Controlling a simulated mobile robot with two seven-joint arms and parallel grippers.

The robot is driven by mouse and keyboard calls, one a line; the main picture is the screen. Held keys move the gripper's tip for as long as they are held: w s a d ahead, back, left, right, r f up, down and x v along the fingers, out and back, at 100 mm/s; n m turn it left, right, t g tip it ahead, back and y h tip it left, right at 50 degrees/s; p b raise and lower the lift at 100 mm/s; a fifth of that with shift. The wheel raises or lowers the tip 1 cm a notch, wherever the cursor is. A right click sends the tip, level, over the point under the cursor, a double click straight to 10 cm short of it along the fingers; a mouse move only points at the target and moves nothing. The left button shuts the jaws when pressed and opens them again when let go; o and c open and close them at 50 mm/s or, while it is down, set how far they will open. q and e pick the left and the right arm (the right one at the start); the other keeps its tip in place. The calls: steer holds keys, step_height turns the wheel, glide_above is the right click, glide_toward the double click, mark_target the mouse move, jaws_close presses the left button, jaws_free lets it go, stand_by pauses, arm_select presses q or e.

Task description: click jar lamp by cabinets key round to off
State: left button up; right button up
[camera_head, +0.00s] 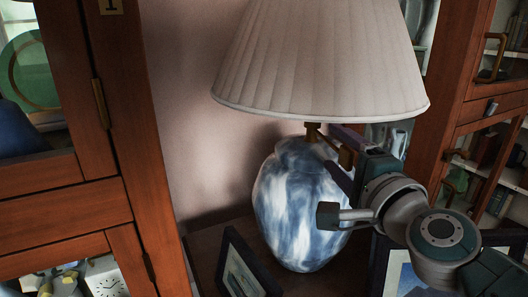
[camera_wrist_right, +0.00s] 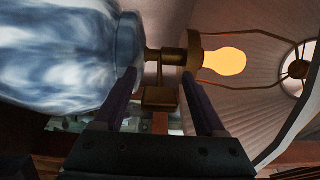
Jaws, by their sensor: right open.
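The jar lamp (camera_head: 298,200) has a blue and white marbled jar body and a pleated pale shade (camera_head: 320,60). In the right wrist view its bulb (camera_wrist_right: 225,62) glows yellow-orange beside the brass socket (camera_wrist_right: 193,50). My right gripper (camera_head: 334,150) is open at the lamp's neck under the shade. In the wrist view its two dark fingers (camera_wrist_right: 159,78) stand either side of the key, with gaps visible. My left gripper is not in view.
A wooden cabinet (camera_head: 70,210) stands at left and a glass-doored cabinet (camera_head: 470,110) at right. Picture frames (camera_head: 248,268) and (camera_head: 400,275) stand on the dark tabletop (camera_head: 205,245) close to the lamp. The shade hangs just above my right gripper.

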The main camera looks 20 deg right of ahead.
steer(key=s, duration=0.3)
steer(key=s+a, duration=0.1)
steer(key=s, duration=0.5)
steer(key=shift+a, duration=0.35)
